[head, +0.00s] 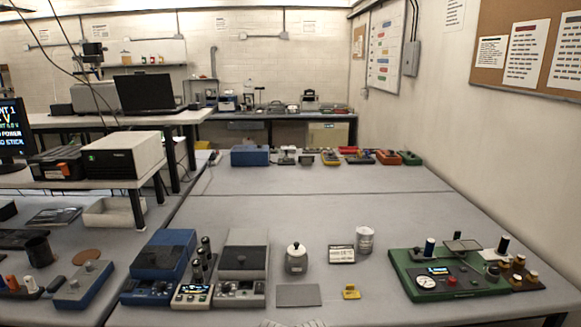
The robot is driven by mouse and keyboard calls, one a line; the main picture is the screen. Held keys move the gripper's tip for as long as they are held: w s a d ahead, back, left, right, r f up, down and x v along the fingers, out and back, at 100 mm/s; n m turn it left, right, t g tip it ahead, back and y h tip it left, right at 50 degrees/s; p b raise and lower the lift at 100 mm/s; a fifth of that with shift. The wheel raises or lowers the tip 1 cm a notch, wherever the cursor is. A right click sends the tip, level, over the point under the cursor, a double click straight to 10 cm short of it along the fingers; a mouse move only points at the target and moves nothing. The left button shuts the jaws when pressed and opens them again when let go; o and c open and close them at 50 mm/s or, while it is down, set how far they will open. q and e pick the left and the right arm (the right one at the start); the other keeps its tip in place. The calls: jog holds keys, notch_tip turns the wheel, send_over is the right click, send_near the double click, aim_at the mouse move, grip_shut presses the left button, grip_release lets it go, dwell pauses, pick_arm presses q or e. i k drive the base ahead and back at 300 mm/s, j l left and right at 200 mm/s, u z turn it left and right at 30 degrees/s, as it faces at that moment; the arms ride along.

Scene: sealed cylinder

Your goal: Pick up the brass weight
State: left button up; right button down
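No gripper of mine shows clearly in the head view. A brown block (525,286) at the right of the near table carries several small pieces with pale or brassy tops, one of them a small piece (519,262) at its back. They are too small to tell which is the brass weight. A small yellow object (350,291) lies on the table near the front, its kind unclear. A grey jar with a dark-knobbed lid (296,260) and a silvery cylinder (365,240) stand upright behind it.
A green instrument board (402,262) with a dial stands left of the brown block. Blue and grey instruments (242,262) stand at the left. A flat grey plate (298,295) and a small display (341,254) lie between. The table's middle is clear; several devices line its far edge.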

aim_at(504, 264)
jog(key=z, duration=1.45)
jog(key=i+l+u, duration=0.2)
jog(key=i+l, duration=0.4)
jog(key=i+l+u, duration=0.2)
jog(key=i+l, duration=0.4)
jog(key=l, duration=0.15)
